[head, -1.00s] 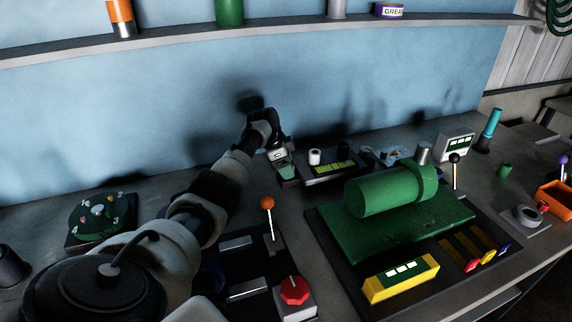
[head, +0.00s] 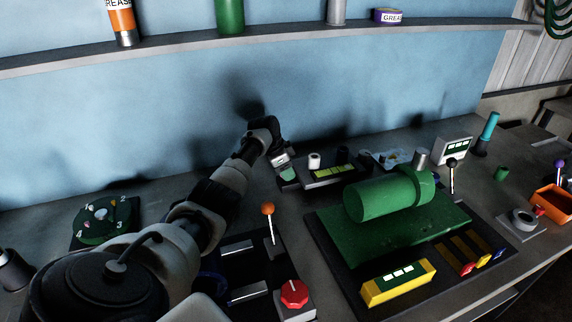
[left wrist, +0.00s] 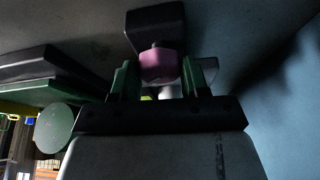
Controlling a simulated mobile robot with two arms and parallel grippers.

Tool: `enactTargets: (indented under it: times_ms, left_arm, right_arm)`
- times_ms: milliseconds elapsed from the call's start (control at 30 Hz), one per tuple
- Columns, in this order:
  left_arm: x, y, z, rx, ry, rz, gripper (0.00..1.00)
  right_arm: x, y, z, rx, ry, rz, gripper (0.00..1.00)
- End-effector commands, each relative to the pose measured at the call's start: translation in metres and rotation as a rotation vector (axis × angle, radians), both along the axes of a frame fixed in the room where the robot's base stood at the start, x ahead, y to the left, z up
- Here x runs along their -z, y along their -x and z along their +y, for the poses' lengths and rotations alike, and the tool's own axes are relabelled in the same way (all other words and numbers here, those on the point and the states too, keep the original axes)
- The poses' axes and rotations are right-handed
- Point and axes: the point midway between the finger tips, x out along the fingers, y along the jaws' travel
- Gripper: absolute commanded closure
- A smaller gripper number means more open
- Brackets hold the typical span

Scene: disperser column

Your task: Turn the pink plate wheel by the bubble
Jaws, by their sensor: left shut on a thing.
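The pink plate wheel (left wrist: 159,66) shows in the left wrist view as a small pink block-like knob under a dark block. My left gripper (left wrist: 160,80) has its green fingers on either side of it and is shut on it. In the head view my left gripper (head: 287,172) reaches to the back of the bench, just left of a dark plate with a yellow-green bubble vial (head: 335,171). The pink wheel is hidden there by the gripper. The bubble's exact position in the vial is too small to tell. My right gripper is not in view.
A green cylinder (head: 385,195) on a green base stands right of the gripper. An orange-knobbed lever (head: 268,209) and a red knob (head: 294,293) stand in front. A numbered green dial (head: 103,219) is at left. A shelf (head: 280,41) runs along the blue wall.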

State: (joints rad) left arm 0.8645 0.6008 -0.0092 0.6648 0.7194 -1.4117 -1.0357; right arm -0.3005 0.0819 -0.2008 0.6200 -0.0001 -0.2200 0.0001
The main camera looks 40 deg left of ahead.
Motion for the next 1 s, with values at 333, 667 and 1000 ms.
enactTargets:
  times_ms: [333, 667, 1000]
  left_arm:
    - [-0.006, 0.000, -0.001, -0.318, -0.001, -0.001, 0.79]
    - [-0.006, 0.000, -0.003, -0.630, -0.001, -0.003, 0.79]
    - [-0.004, -0.001, -0.003, -0.946, 0.000, -0.002, 0.79]
  right_arm:
    - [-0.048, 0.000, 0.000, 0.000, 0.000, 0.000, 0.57]
    - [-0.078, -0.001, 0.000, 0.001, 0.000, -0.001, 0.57]
    - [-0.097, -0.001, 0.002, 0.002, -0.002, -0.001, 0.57]
